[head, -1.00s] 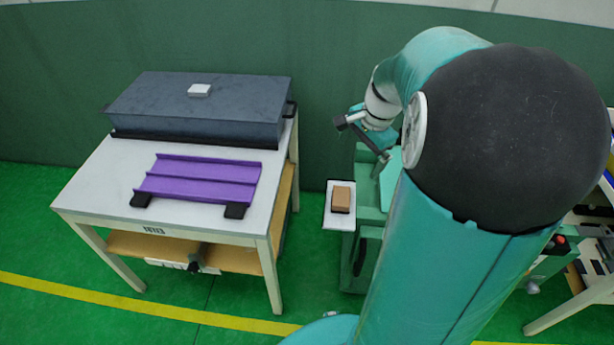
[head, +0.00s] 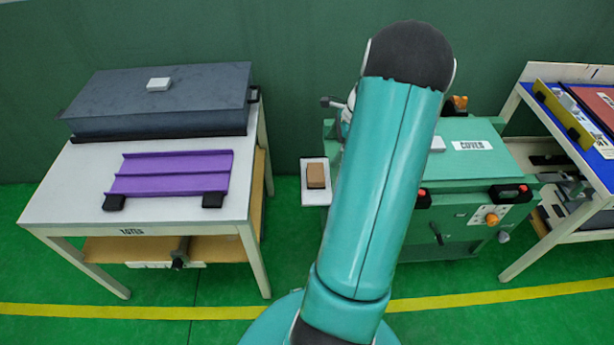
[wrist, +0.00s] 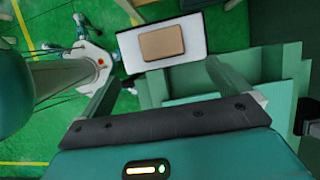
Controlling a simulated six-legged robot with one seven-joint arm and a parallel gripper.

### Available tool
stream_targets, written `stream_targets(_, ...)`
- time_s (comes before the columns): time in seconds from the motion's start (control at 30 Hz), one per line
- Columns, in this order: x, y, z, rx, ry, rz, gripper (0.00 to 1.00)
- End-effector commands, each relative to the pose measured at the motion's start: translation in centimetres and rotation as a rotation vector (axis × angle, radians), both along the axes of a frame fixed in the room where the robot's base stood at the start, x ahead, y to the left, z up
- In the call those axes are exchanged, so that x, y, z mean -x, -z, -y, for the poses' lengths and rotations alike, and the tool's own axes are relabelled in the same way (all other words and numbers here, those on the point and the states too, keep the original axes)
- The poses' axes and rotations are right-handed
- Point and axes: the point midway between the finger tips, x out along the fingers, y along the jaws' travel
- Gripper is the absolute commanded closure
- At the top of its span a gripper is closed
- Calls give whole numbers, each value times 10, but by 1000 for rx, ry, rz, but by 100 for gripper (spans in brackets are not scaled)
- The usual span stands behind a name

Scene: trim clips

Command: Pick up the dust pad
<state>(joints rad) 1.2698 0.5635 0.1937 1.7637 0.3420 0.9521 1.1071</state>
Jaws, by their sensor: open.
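The dust pad looks like a small brown block (head: 315,175) lying on a small white side shelf (head: 314,199) at the left of the green machine. In the wrist view the pad (wrist: 162,43) lies flat on the white shelf (wrist: 130,52), ahead of my gripper (wrist: 166,68). My gripper is open and empty, with one finger on each side of the view and the pad between their lines, apart from both. In the head view my own arm hides most of the gripper; only a small part shows left of the arm.
The green machine (head: 470,185) with a "COVER" label and knobs stands right of the shelf. A white table (head: 70,200) at left bears a grey box (head: 160,105) and a purple rail (head: 170,175). A blue-topped table (head: 575,130) stands at far right. Green floor lies between.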

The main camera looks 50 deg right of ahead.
Motion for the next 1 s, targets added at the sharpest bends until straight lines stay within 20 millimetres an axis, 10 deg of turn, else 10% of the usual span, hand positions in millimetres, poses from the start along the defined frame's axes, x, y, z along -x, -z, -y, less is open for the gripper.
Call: stream_targets(1.0, -43, 122, -34, 0, -4, 2, 0)
